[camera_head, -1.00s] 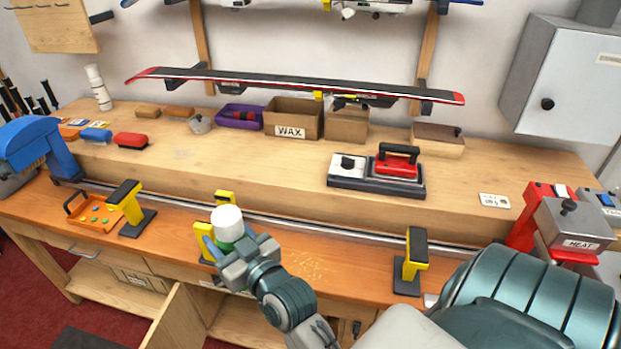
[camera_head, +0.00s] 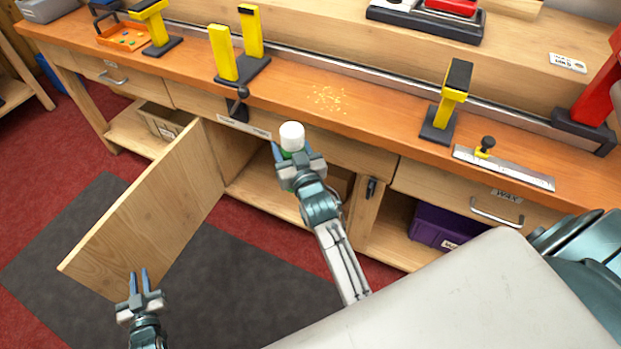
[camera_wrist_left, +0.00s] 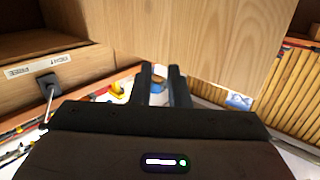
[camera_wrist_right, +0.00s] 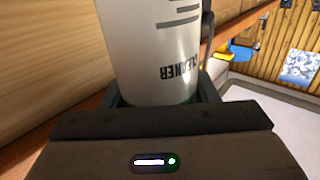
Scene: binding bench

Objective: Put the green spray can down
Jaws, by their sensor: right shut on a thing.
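The green spray can (camera_head: 292,138) shows its white cap and a bit of green between the fingers of my right gripper (camera_head: 290,165). In the right wrist view, its pale label (camera_wrist_right: 155,45) carries the word CLEANER, with green at the lower end. My right gripper is shut on the can and holds it in front of the open cupboard, close to the bench's front edge. My left gripper (camera_head: 139,284) is empty, its fingers apart, low by the open door's bottom corner. The fingers hide part of the can.
The open cupboard door (camera_head: 150,210) juts out over a dark floor mat (camera_head: 210,275). The cupboard shelf (camera_head: 255,185) looks bare where visible. Yellow vises (camera_head: 223,55) and a metal scraper (camera_head: 505,168) are on the orange benchtop (camera_head: 380,120). A purple bin (camera_head: 440,228) sits in the right bay.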

